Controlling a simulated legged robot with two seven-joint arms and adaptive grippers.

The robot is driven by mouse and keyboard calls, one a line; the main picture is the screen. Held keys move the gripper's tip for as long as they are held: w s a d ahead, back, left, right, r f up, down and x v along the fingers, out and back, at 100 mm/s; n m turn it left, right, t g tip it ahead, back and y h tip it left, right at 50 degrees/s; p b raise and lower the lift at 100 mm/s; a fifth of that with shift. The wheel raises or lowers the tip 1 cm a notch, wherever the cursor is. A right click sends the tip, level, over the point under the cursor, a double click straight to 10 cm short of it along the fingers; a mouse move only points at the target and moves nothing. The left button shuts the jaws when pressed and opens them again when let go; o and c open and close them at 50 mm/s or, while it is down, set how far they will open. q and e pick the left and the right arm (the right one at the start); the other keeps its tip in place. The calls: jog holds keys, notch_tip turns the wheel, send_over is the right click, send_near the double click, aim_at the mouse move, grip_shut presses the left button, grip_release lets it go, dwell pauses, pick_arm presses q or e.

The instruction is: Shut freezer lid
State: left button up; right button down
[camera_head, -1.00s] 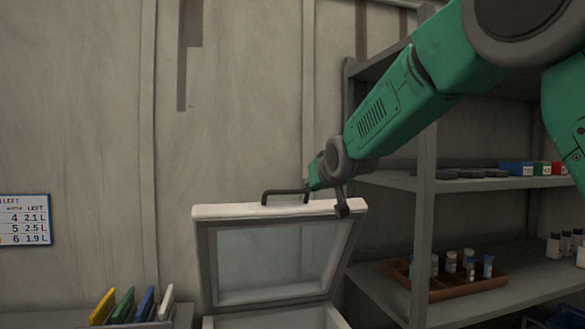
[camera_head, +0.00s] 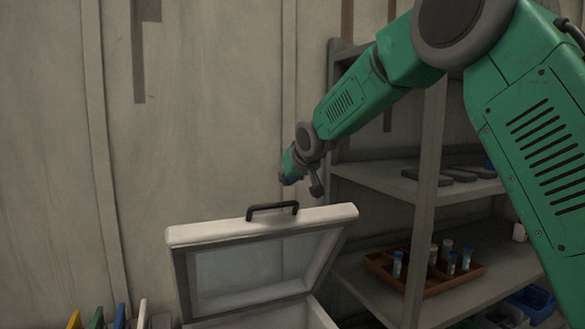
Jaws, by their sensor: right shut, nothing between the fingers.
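The freezer lid (camera_head: 262,227) has a white rim and a pane on its underside. It stands raised and tilted over the white freezer body (camera_head: 318,316) at the bottom of the view. A dark bar handle (camera_head: 272,208) sits on the lid's top edge. My right gripper (camera_head: 300,182), at the end of the green arm, is above and just behind the handle's right end, apart from the handle in the picture. It is shut and empty. Its fingertips are small and partly hidden by the wrist. My left gripper is not in view.
A grey shelf unit (camera_head: 428,190) stands at the right, with a brown tray (camera_head: 428,289) of vials and blue bins (camera_head: 500,316) below. Coloured upright folders (camera_head: 120,316) stand at lower left. The wall behind the lid is bare.

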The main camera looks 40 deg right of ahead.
aim_at(291, 218)
jog(key=shift+w+d+f+p, duration=0.35)
jog(key=shift+w+d+f, duration=0.35)
jog(key=shift+w+f, duration=0.3)
jog(key=s, duration=0.1)
jog(key=s+f, duration=0.1)
jog(key=s, duration=0.1)
jog(key=shift+d+f, duration=0.1)
jog(key=shift+f, duration=0.1)
jog(key=shift+s+a+f+p, duration=0.1)
jog(key=shift+s+a+p, duration=0.15)
jog(key=shift+s+p, duration=0.05)
jog(key=shift+a, duration=0.25)
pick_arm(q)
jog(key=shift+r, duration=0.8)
pick_arm(e)
jog(key=shift+w+a, duration=0.1)
jog(key=shift+a, duration=0.35)
